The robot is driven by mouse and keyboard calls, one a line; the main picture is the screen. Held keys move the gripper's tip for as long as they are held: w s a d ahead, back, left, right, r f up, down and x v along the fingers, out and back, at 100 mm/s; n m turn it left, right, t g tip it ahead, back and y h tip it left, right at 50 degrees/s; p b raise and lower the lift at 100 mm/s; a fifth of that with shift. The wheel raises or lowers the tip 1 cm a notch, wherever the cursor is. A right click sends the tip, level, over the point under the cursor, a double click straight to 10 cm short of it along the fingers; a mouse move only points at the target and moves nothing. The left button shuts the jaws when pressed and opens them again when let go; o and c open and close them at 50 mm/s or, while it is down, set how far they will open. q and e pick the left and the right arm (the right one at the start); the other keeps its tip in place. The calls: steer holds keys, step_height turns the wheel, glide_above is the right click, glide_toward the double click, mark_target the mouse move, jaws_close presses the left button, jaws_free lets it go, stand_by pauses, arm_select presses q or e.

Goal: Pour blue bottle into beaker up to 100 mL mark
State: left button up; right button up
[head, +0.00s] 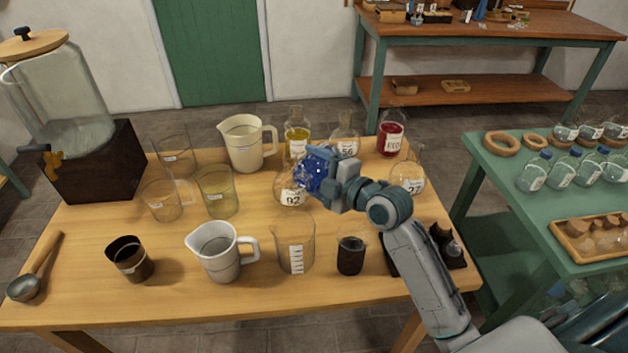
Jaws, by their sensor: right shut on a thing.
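The blue bottle (313,169) is held by my right gripper (330,173) above the middle of the wooden table (90,270). My right gripper is shut on it. The bottle looks tilted, with its neck toward the lower left; part of it is hidden by the gripper. The clear beaker (295,246) with white graduation marks stands upright at the front middle of the table, below and in front of the bottle. I see no liquid in the beaker, and its mark numbers are too small to read. My left gripper is not in view.
A flask labelled 92 (291,194) stands just under the bottle. A white jug (221,250) is left of the beaker and a dark-filled glass (351,254) is right of it. Yellow (297,133) and red (391,135) bottles stand at the back. A green table (510,225) is at right.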

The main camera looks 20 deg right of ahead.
steer(key=shift+r, duration=0.1)
steer(key=shift+r, duration=0.15)
stand_by(0.9)
steer(key=shift+s+r+n+t+b, duration=0.1)
steer(key=shift+r+n+t+b, duration=0.3)
steer(key=shift+r+n+b, duration=0.65)
stand_by(5.8)
